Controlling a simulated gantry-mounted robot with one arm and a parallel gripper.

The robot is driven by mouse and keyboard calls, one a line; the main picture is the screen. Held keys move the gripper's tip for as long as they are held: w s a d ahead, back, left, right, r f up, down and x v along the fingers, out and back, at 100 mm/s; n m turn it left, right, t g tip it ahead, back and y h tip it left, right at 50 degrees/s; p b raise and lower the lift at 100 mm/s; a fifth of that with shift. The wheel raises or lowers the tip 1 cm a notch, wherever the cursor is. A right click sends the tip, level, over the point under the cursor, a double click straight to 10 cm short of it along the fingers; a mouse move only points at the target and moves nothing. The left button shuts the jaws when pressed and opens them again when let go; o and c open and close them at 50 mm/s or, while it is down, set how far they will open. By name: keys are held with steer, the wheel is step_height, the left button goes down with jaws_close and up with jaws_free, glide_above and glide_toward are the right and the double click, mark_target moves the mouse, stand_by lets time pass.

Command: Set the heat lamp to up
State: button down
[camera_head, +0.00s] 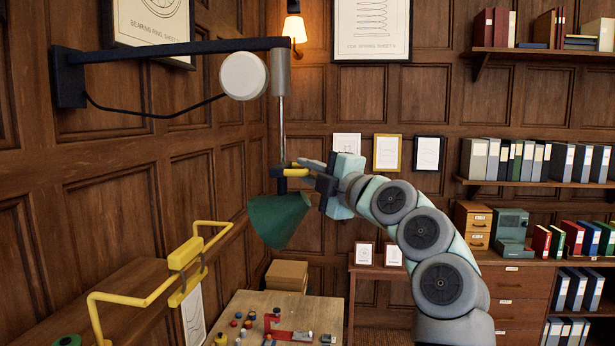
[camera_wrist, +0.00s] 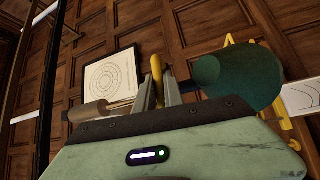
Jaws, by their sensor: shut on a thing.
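The heat lamp has a dark green cone shade (camera_head: 278,218) hanging from a steel rod (camera_head: 282,125) below a dark wall arm (camera_head: 180,50). A yellow handle (camera_head: 291,172) sticks out to the right just above the shade. My gripper (camera_head: 308,172) reaches in from the right and is shut on this handle. In the wrist view the yellow handle (camera_wrist: 157,70) stands between my two fingers, with the green shade (camera_wrist: 245,78) just right of them. The fingers hide part of the handle. The shade hangs tilted, above the work table.
A wooden table (camera_head: 240,310) with several small coloured parts stands below the lamp. A yellow rail (camera_head: 140,300) runs along the left. Shelves of binders (camera_head: 545,162) and a drawer cabinet (camera_head: 520,290) stand at the right. A round white counterweight-like disc (camera_head: 243,76) sits by the rod.

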steer(key=shift+r, duration=0.3)
steer(key=c, duration=1.7)
jaws_free()
steer(key=shift+c, duration=0.2)
steer(key=shift+o, duration=1.4)
steer(key=shift+f, duration=0.1)
steer(key=b+v, duration=0.2)
steer(key=v, duration=0.8)
steer(key=shift+s+d, duration=0.25)
steer(key=shift+s, duration=0.05)
steer(key=shift+f, duration=0.15)
